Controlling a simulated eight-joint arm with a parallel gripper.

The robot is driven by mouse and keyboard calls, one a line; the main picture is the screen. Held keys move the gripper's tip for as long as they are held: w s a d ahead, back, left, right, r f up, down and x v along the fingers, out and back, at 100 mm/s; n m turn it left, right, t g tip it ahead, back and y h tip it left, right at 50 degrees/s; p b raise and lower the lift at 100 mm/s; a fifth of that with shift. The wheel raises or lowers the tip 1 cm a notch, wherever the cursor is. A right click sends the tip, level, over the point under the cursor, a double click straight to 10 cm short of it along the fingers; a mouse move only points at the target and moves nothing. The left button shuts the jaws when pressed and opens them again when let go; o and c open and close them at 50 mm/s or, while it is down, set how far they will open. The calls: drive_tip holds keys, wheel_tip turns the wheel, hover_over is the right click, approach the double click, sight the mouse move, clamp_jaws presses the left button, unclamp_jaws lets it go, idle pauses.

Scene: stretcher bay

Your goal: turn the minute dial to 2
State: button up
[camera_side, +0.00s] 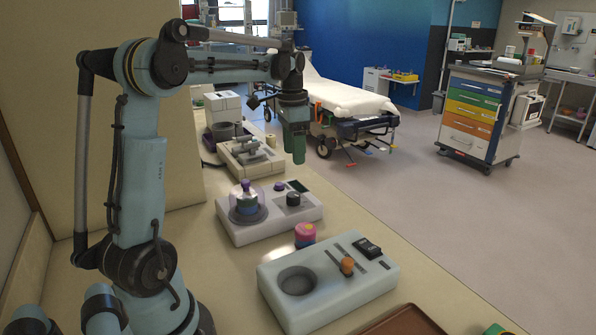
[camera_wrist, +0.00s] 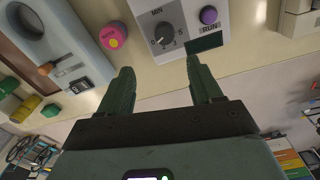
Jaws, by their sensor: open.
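The minute dial (camera_wrist: 164,37) is a dark round knob on a pale panel marked MIN, with small numbers around its lower edge. A short white mark shows on its face towards the lower left; I cannot tell exactly which number it meets. In the side view the dial (camera_side: 293,199) sits on the white machine (camera_side: 265,222), beside a clear dome. My gripper (camera_wrist: 158,70) is open and empty, its two green fingers apart. In the side view my gripper (camera_side: 296,150) points down, above and apart from the dial.
A purple RUN button (camera_wrist: 208,15) and a dark display (camera_wrist: 205,44) are close beside the dial. A pink-and-purple cylinder (camera_side: 305,235) stands between this machine and a pale machine (camera_side: 330,295) with a round well.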

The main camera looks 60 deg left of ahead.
sight(292, 194)
drive_tip(key=f, duration=1.2)
drive_tip(key=shift+s+a+f, duration=0.1)
drive_tip(key=shift+a+f, duration=0.1)
drive_tip(key=shift+a, duration=0.2)
drive_tip(key=c, duration=1)
drive_tip(key=shift+c, duration=0.2)
